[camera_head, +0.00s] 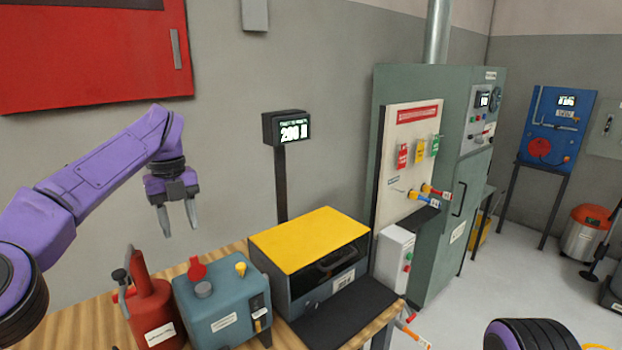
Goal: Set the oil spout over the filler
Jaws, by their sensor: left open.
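A red oil can (154,312) with a pale label stands on the wooden bench at the lower left. Its narrow upper part and a dark piece beside it rise at its left; I cannot tell exactly where the spout ends. To its right is a blue-grey housing (225,312) with a red cap or lid (197,269), a round grey cap (204,289) and a yellow plug (240,268) on top. I cannot tell which is the filler. My left gripper (181,228) is open and empty, pointing down above and behind the can and housing. My right gripper is out of view.
A yellow-topped box (310,238) stands right of the housing, with a dark mat (345,318) before it. A display on a post (285,128) rises behind. A green cabinet (455,215) stands further right. The air around my left gripper is clear.

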